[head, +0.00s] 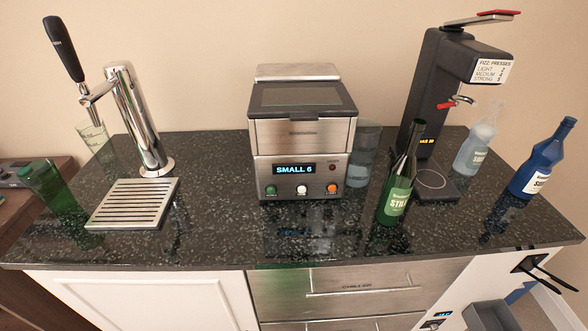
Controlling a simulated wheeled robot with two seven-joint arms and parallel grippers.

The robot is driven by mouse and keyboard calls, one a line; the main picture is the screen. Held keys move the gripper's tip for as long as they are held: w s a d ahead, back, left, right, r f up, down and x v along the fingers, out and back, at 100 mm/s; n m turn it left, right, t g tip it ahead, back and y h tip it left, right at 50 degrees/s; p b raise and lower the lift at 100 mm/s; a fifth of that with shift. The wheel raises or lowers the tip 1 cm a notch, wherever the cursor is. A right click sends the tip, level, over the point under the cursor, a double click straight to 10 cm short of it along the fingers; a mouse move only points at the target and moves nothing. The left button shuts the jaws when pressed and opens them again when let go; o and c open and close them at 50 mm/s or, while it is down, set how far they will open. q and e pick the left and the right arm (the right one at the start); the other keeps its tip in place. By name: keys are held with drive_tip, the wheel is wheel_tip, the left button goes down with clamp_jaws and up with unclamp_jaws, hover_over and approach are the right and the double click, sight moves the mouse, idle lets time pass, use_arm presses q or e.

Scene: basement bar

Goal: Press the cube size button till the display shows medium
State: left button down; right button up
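The ice machine (302,135) is a steel box with a dark lid window, standing in the middle of the counter. Below the display sit a green button (271,190), a white button (301,190) and an orange button (333,188). The small labels under the buttons are too small to read, so I cannot tell which is the cube size button. Neither of my grippers shows in the head view.
A green bottle (397,190) stands right of the machine, before a black soda maker (430,90). A blue bottle (541,160) is farther right. A beer tap (135,120) and drip tray (133,205) are at left. The counter before the buttons is clear.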

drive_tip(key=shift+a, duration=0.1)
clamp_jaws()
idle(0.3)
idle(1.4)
